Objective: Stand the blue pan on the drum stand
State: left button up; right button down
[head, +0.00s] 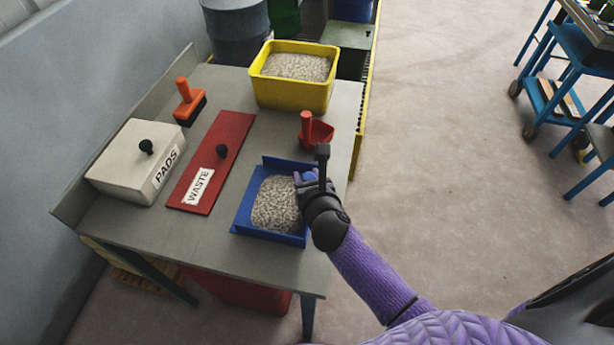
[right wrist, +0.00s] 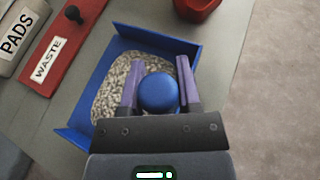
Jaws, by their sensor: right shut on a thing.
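The blue pan (head: 272,238) sits flat on the grey table near its right edge and holds pale granules. In the right wrist view the pan (right wrist: 155,40) lies under and in front of my fingers. My right gripper (head: 310,178) is at the pan's right side, its fingers on either side of a round blue knob (right wrist: 158,92) and shut on it. The pan shows no clear gap from the table. My left gripper is not in view. Drums stand behind the table, but I cannot tell which part is the drum stand.
A yellow bin (head: 292,92) of granules stands at the table's back. A red scoop (head: 318,133), a red WASTE lid (head: 214,160), a white PADS box (head: 130,165) and an orange-handled brush (head: 189,103) share the table. A blue-grey drum (head: 237,30) and a green drum (head: 284,18) stand behind.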

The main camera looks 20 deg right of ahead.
jog(key=shift+c, duration=1.6)
grip_release()
